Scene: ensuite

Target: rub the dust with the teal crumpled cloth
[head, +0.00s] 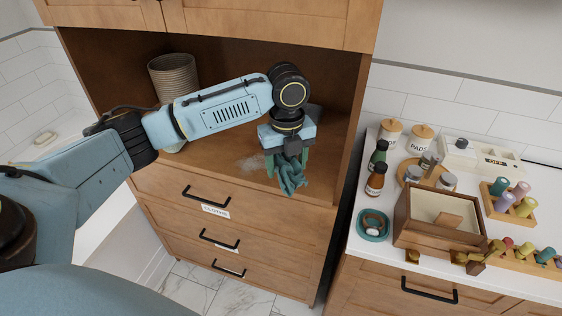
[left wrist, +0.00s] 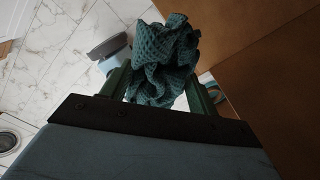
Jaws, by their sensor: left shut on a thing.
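The teal crumpled cloth (head: 291,176) hangs from my left gripper (head: 288,160), in front of the wooden cabinet's open shelf. In the left wrist view the cloth (left wrist: 164,62) sits bunched between the two green fingers of the left gripper (left wrist: 160,85), which is shut on it. The dust (head: 252,164) shows in the head view as a faint pale grey patch on the shelf board (head: 225,172), just left of the cloth. I cannot tell whether the cloth touches the board. My right gripper is not in view.
A ribbed woven basket (head: 172,80) stands on the shelf at the left. The shelf's right wall (head: 345,130) is close to my gripper. Drawers with black handles (head: 207,198) lie below. At right, a counter (head: 375,262) holds bottles, jars, a wooden box (head: 440,225) and a teal bowl (head: 373,226).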

